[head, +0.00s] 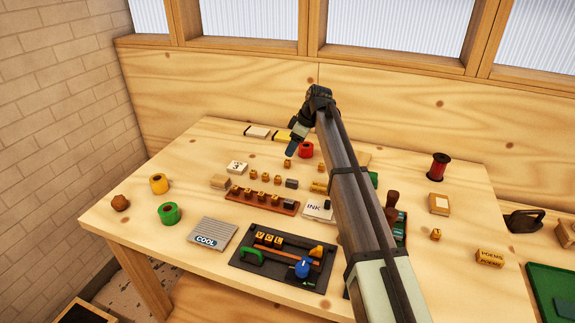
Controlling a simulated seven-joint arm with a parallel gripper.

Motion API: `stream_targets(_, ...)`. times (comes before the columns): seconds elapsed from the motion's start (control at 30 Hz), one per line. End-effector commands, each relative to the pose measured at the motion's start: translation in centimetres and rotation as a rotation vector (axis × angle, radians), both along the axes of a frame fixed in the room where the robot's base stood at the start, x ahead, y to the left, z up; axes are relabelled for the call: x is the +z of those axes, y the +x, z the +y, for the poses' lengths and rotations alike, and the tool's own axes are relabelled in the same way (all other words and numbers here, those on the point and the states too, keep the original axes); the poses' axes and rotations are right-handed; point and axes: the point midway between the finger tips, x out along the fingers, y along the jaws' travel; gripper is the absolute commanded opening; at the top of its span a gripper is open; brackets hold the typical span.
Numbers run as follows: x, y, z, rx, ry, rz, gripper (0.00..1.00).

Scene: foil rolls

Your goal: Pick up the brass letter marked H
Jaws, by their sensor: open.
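Several small brass letter blocks stand on the table, but their marks are too small for me to tell which is H. One brass letter (287,163) stands just below my gripper (291,152) in the picture. Another brass letter (309,167) is to its right, and a short row of brass letters (265,177) is to its left. A single brass letter (436,234) stands at the right. My gripper is open and points down at the back middle of the table. Its fingertips are small and dark here, and I see nothing held.
A wooden rack (290,210) holds more blocks. A black tray (238,259) with letters, a green handle and a blue knob (303,267) lies in front. Red (306,149), yellow (158,183) and green (169,213) foil rolls stand around. My arm hides part of the table's right middle.

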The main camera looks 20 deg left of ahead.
Motion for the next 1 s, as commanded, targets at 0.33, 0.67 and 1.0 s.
stream_targets(0.33, -2.2, 0.1, 0.7, -0.001, -0.001, 0.000, 0.51)
stream_targets(0.67, -5.9, 0.2, 1.9, -0.001, -0.001, 0.000, 0.51)
stream_targets(1.0, -6.0, 0.2, 1.9, -0.001, 0.000, -0.001, 0.42)
